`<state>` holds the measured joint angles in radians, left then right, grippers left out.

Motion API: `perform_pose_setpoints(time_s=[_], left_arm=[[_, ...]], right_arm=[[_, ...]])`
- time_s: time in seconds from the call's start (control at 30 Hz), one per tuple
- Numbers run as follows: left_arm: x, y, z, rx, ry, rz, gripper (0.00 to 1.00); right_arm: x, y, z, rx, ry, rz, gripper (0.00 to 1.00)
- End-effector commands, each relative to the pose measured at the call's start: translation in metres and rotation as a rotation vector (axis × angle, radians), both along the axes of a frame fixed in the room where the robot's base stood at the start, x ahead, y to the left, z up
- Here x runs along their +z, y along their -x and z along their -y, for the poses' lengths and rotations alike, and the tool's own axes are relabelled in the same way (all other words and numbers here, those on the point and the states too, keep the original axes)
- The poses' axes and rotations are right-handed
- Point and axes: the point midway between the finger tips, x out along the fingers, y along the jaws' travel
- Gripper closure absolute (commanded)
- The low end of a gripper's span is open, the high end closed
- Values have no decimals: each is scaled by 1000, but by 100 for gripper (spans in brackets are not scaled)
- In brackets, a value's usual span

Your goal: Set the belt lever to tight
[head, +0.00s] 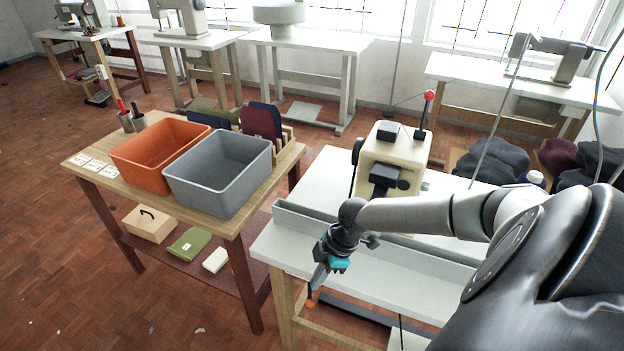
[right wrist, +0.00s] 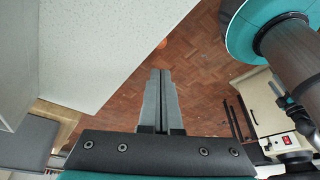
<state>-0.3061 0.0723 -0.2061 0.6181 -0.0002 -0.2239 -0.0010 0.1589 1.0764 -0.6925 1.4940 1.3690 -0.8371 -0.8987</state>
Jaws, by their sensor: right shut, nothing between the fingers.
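The cream sewing machine (head: 395,150) stands on the white table. A lever with a red ball (head: 429,95) rises at its top right. An orange knob (head: 311,302) shows low by the table's front left edge, and a small orange knob shows in the right wrist view (right wrist: 162,43), partly hidden by the white tabletop. I cannot tell which of these is the belt lever, nor its setting. My right gripper (head: 315,287) points down just above the orange knob in the head view; contact cannot be told. Its fingers (right wrist: 160,72) are shut and empty. My left gripper is out of view.
The white tabletop (head: 310,185) has a raised front ledge (head: 330,225) close to my right arm. A wooden table at left holds an orange bin (head: 160,145) and a grey bin (head: 218,170). A box with a red switch (right wrist: 288,140) shows in the wrist view.

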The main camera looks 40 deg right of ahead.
Motion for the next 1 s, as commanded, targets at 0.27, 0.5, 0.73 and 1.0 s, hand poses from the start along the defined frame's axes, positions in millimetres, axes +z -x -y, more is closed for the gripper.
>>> perform_pose_setpoints(time_s=[0.27,0.5,0.73,1.0], left_arm=[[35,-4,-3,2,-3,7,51],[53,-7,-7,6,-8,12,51],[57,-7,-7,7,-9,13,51],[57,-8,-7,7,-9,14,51]], right_arm=[[37,7,10,0,1,-2,100],[55,12,16,1,1,-1,100],[60,13,19,0,0,-1,100],[60,13,19,0,0,-1,100]])
